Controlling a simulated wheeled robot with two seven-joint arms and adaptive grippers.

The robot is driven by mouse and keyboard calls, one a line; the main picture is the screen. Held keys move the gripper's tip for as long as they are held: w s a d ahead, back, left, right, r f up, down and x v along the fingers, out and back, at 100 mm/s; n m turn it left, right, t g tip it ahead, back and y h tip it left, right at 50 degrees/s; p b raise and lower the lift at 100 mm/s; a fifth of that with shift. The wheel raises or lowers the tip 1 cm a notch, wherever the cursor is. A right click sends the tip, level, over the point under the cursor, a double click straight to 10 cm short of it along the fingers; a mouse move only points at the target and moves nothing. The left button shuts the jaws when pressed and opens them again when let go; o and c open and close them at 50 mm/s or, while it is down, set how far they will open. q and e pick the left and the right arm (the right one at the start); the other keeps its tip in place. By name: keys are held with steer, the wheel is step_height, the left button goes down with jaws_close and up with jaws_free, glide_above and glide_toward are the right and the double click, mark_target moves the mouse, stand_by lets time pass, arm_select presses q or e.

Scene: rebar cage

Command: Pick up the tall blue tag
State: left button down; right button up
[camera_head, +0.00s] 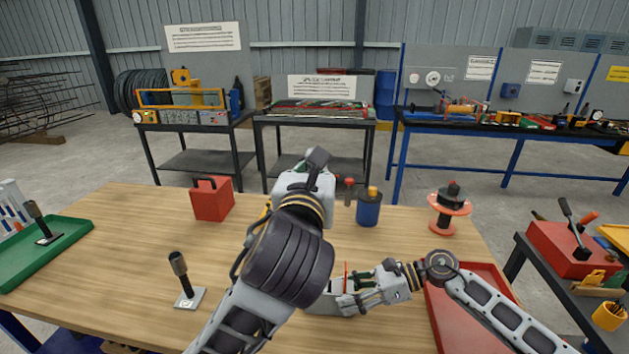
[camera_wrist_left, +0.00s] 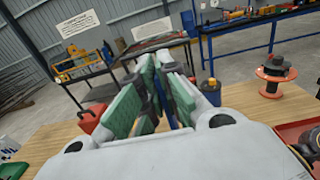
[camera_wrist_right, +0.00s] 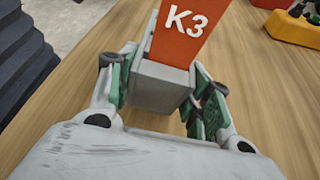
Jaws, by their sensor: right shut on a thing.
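I cannot make out a tall blue tag for certain in the head view. My right gripper (camera_head: 345,288) is low over the wooden table and shut on a grey block (camera_wrist_right: 160,88) that bears an orange plate marked K3 (camera_wrist_right: 186,32). The plate stands up from the block, its top cut off in the right wrist view. My left gripper (camera_head: 316,160) is raised over the middle of the table, mostly hidden behind its own arm. In the left wrist view its green-padded fingers (camera_wrist_left: 163,85) are close together, with a narrow blue strip between them that I cannot identify.
A dark-handled piece on a grey base (camera_head: 188,297) stands at left front. A red can (camera_head: 212,200), a blue canister (camera_head: 368,210) and a red spool (camera_head: 449,210) stand along the back. A green tray (camera_head: 60,245) lies left, a red tray (camera_head: 440,315) right.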

arm_select(q)
steer(key=shift+r, duration=0.75)
arm_select(e)
steer(key=shift+f, duration=0.15)
steer(key=o, duration=1.2)
steer(key=shift+c, duration=0.2)
steer(key=shift+v, duration=6)
arm_select(q)
steer(key=shift+r, duration=0.1)
arm_select(e)
steer(key=shift+r, duration=0.2)
arm_select(q)
step_height(320, 180, up, 9)
steer(key=p, duration=0.9)
arm_select(e)
step_height(320, 180, up, 9)
arm_select(q)
steer(key=shift+r+p, duration=0.4)
steer(key=shift+p, duration=0.15)
arm_select(e)
steer(key=shift+r, duration=0.4)
